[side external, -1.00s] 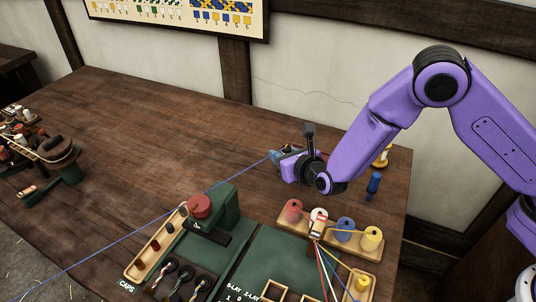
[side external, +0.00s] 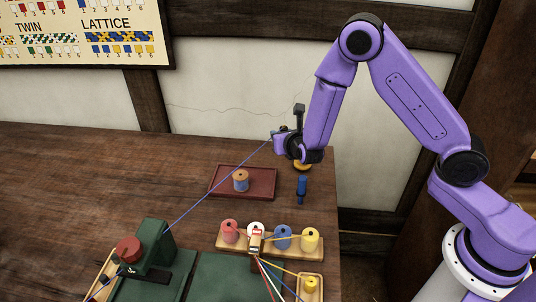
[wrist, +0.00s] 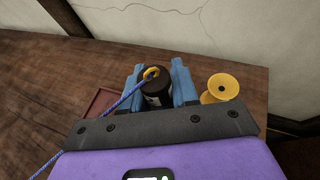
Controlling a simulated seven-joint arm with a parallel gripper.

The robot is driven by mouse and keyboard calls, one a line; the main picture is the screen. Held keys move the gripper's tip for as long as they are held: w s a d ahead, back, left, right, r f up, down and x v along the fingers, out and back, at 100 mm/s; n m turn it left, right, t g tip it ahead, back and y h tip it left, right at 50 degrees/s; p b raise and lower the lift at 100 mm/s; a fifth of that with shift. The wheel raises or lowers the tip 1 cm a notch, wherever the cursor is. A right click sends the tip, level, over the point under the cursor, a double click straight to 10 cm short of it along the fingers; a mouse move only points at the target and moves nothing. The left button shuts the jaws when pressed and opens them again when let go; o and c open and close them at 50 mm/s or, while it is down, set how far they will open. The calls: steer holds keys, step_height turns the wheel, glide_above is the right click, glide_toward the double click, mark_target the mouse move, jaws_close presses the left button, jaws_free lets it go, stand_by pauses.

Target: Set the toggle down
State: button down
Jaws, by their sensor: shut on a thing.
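My gripper (side external: 281,137) is raised above the far right part of the table in the side view. In the wrist view its blue fingers (wrist: 159,82) are shut on the toggle (wrist: 155,92), a dark cylinder with a gold ring on its end. A blue cord (wrist: 118,104) runs from the ring down to the left. In the side view the cord (side external: 215,182) stretches taut towards a green stand (side external: 156,246) with a red knob. The toggle is too small and covered to make out clearly in the side view.
A dark red tray (side external: 220,188) holds a spool (side external: 241,181). A blue peg (side external: 302,188) stands right of it. A yellow spool (wrist: 221,88) stands close right of my gripper. A wooden rack (side external: 262,249) with coloured spools is nearer the front. The table's left side is clear.

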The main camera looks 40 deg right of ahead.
steer(key=d+m+h, duration=0.1)
steer(key=d+h, duration=0.1)
steer(key=d, duration=0.3)
glide_above(268, 150)
steer(key=f, duration=0.9)
steer(key=shift+s+f, duration=0.15)
steer(key=shift+s, duration=0.2)
steer(key=shift+w+f, duration=0.15)
steer(key=shift+f, duration=0.75)
steer(key=shift+w+f, duration=0.1)
steer(key=shift+f, duration=0.8)
steer(key=shift+f, duration=0.15)
steer(key=c, duration=0.8)
jaws_free()
steer(key=shift+c, duration=0.2)
